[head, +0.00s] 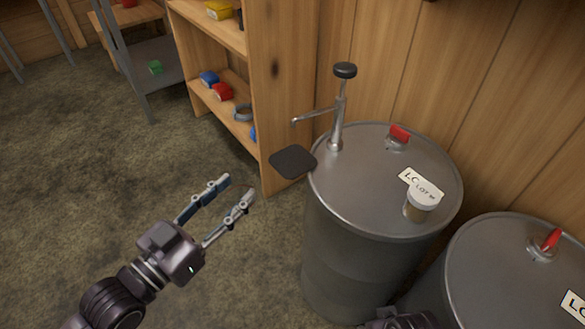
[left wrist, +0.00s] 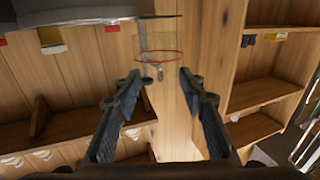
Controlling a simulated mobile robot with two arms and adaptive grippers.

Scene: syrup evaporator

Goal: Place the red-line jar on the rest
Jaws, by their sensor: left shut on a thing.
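The red-line jar (left wrist: 158,42) shows in the left wrist view as a clear cylinder with a thin red ring, at the tips of my left gripper (left wrist: 161,76). In the head view my left gripper (head: 240,187) stands left of the drum, its fingers apart by about a jar's width and shut on the jar. The clear glass cannot be made out there. The rest (head: 293,162) is a dark square plate at the drum's left rim, under the pump spout. It looks bare in the head view, and the gripper is short of it, to its lower left. My right gripper's fingers are not seen.
The grey drum (head: 335,210) carries a pump (head: 338,115), a red valve handle (head: 399,133), a label and a small lidded jar (head: 416,207). A second drum (head: 500,290) stands at right. A wooden shelf (head: 275,90) is behind the rest. Floor at left is open.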

